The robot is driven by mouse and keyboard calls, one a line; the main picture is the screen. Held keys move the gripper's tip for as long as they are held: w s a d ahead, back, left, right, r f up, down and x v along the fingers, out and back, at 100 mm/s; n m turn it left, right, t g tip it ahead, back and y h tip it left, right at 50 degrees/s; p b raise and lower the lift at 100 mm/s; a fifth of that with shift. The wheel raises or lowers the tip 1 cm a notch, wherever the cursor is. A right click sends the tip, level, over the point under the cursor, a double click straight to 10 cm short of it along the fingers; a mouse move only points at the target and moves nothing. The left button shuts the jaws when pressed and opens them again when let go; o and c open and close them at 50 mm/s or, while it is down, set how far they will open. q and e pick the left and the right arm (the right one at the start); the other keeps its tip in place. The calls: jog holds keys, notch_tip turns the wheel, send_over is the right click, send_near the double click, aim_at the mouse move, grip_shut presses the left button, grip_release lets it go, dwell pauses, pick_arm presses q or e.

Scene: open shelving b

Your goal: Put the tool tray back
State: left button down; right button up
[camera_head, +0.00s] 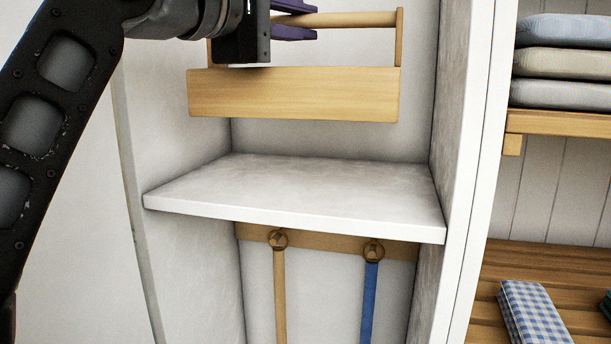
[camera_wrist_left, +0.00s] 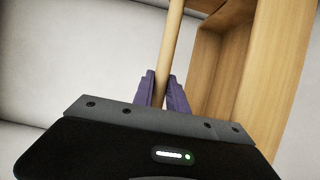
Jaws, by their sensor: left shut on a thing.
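The tool tray (camera_head: 292,95) is a light wooden box with a round handle bar (camera_head: 355,19) between two upright ends. In the head view it hangs level in the air above the white shelf (camera_head: 300,193), apart from it. My left gripper (camera_head: 312,20) has purple fingers and is shut on the handle bar. In the left wrist view the fingers (camera_wrist_left: 161,90) close around the handle, with the wooden tray (camera_wrist_left: 275,70) to the right. The inside of the tray is mostly hidden. My right gripper is not in view.
White side panels flank the shelf, which is bare. Below it, a wooden rail (camera_head: 325,241) holds a tan handle (camera_head: 279,290) and a blue handle (camera_head: 370,300). At right, folded cloths (camera_head: 562,62) lie on a wooden shelf, and a checked cloth (camera_head: 533,313) lies on slats.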

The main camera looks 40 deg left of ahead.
pick_arm(q)
jog(key=shift+s+d+r, duration=0.15)
jog(key=shift+s+r, duration=0.05)
jog(key=shift+s, duration=0.25)
jog(key=shift+w+f, duration=0.15)
jog(key=shift+f, duration=0.3)
notch_tip(320, 180, down, 4)
jog(key=shift+f+b, duration=0.25)
jog(key=shift+b, duration=0.15)
jog(key=shift+f, duration=0.3)
jog(key=shift+f, duration=2.05)
jog(key=shift+f+b, duration=0.1)
jog(key=shift+b, duration=0.25)
